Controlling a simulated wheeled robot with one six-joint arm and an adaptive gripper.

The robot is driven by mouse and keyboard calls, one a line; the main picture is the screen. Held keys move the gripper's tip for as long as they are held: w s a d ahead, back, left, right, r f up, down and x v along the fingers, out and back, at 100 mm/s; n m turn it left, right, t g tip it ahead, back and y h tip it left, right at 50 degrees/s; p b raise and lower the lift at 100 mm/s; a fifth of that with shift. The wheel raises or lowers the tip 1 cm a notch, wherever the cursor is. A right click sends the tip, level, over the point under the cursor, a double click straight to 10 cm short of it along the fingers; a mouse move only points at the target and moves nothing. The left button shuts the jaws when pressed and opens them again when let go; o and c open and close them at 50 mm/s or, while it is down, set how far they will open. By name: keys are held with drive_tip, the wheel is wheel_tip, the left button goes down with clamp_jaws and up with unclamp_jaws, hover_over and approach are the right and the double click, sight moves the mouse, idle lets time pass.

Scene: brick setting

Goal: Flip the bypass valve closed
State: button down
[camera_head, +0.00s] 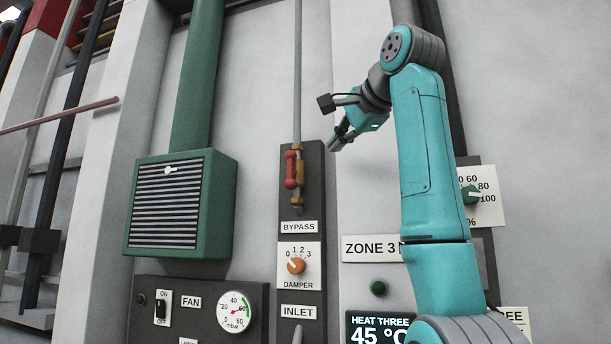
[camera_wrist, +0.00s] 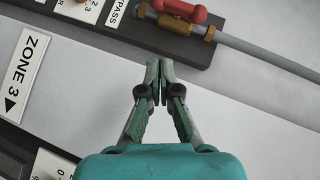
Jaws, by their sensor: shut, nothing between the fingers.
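The bypass valve has a red handle (camera_head: 291,169) on a brass body (camera_head: 299,167), set in a vertical grey pipe above the BYPASS label (camera_head: 298,227). The handle stands upright, in line with the pipe. In the wrist view the red handle (camera_wrist: 182,10) shows at the top edge, partly cut off, with the brass body (camera_wrist: 180,24) beside it. My gripper (camera_head: 338,141) is to the right of the valve and a little higher in the head view, apart from it. Its fingers (camera_wrist: 159,66) are shut together and empty, over the pale wall.
Below the valve are a DAMPER dial with an orange knob (camera_head: 296,265) and an INLET label (camera_head: 298,312). A green louvred box (camera_head: 224,205) is at left, above a FAN panel (camera_head: 207,322). A ZONE 3 sign (camera_head: 371,248) is at lower right. Bare wall lies between valve and gripper.

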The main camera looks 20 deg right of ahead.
drive_tip(key=shift+w, duration=0.1)
approach(291, 170)
drive_tip(key=w+d+f, duration=0.3)
drive_tip(key=w+d, duration=0.1)
drive_tip(key=shift+w+a+f, duration=0.35)
drive_tip(key=shift+w+a, duration=0.35)
drive_tip(key=shift+a, duration=0.1)
drive_tip(key=shift+w+a+f, duration=0.35)
drive_tip(key=shift+w+a, duration=0.3)
drive_tip(key=shift+a, duration=0.2)
